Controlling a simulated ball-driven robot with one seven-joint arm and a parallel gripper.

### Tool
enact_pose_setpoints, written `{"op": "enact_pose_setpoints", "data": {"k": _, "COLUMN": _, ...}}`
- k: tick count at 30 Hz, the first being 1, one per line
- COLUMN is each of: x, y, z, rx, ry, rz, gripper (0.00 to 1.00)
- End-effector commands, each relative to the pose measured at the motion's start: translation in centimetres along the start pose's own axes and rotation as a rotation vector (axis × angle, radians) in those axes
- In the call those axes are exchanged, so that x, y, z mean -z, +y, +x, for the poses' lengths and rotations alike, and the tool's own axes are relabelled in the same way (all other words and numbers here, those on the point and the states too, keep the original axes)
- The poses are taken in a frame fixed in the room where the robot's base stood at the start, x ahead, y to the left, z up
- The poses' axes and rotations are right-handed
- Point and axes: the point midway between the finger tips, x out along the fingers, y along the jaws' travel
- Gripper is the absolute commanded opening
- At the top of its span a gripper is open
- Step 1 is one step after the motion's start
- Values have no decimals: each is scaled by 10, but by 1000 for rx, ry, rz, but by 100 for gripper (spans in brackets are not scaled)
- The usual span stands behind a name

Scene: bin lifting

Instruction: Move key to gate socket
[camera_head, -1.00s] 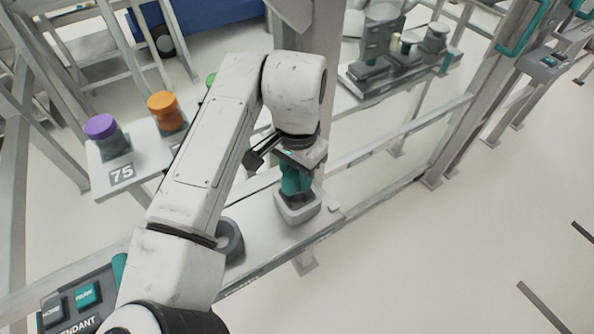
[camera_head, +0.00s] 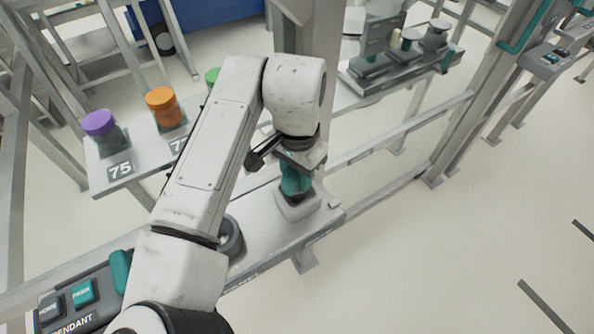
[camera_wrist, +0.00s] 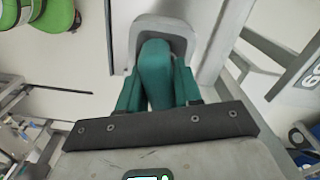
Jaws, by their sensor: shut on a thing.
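My gripper (camera_head: 296,186) points down over a grey socket block (camera_head: 299,209) on the light shelf below my wrist. In the wrist view my gripper (camera_wrist: 157,88) has its teal fingers closed on both sides of a teal key (camera_wrist: 155,66). The grey rim of the block (camera_wrist: 170,22) curves around the key's far end. The key's lower end is hidden, so I cannot tell how deep it sits in the block. In the head view the fingers mostly cover the key.
A dark round ring (camera_head: 231,238) stands on the shelf left of the block. A pendant panel (camera_head: 75,298) is at lower left. Purple (camera_head: 99,122) and orange (camera_head: 162,101) capped jars stand on a side shelf. A grey post (camera_head: 312,90) rises behind my wrist.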

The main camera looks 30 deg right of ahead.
Motion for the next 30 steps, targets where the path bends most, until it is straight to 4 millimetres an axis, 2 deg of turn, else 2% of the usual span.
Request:
{"op": "enact_pose_setpoints", "data": {"k": 15, "x": 0, "y": 0, "z": 10, "rx": 0, "ry": 1, "rz": 0, "gripper": 0}}
{"op": "enact_pose_setpoints", "data": {"k": 28, "x": 0, "y": 0, "z": 10, "rx": 0, "ry": 0, "rz": 0, "gripper": 0}}
{"op": "enact_pose_setpoints", "data": {"k": 29, "x": 0, "y": 0, "z": 10, "rx": 0, "ry": 0, "rz": 0, "gripper": 35}}
{"op": "enact_pose_setpoints", "data": {"k": 30, "x": 0, "y": 0, "z": 10, "rx": 0, "ry": 0, "rz": 0, "gripper": 39}}
